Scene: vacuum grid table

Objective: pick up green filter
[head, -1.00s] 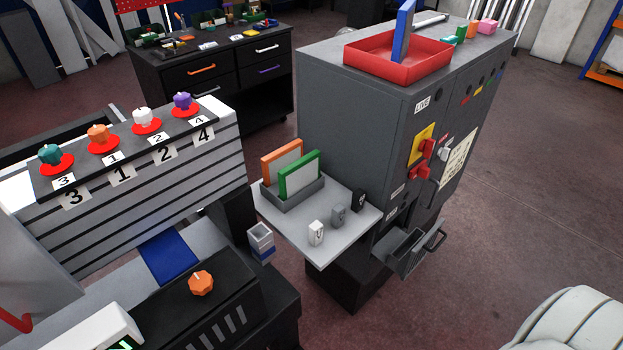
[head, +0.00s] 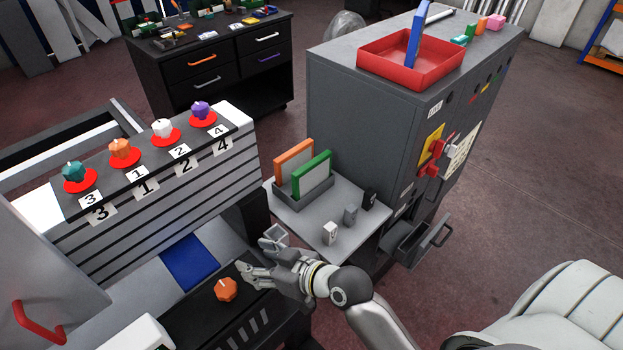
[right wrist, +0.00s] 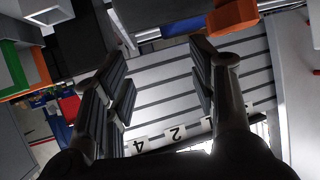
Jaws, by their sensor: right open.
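The green filter (head: 311,175) is a flat panel with a green frame and pale face. It stands upright in a grey open holder (head: 305,200) on the light shelf beside the grey cabinet, in front of an orange filter (head: 293,163). Its green frame also shows at the left edge of the right wrist view (right wrist: 13,66). My right gripper (head: 250,260) is open and empty, lower left of the holder, above the black panel with the orange knob. In the right wrist view its fingers (right wrist: 163,95) are spread with nothing between them. My left gripper is not in view.
Small white, grey and black blocks (head: 350,215) stand on the shelf right of the holder. An open drawer (head: 418,243) juts from the cabinet.

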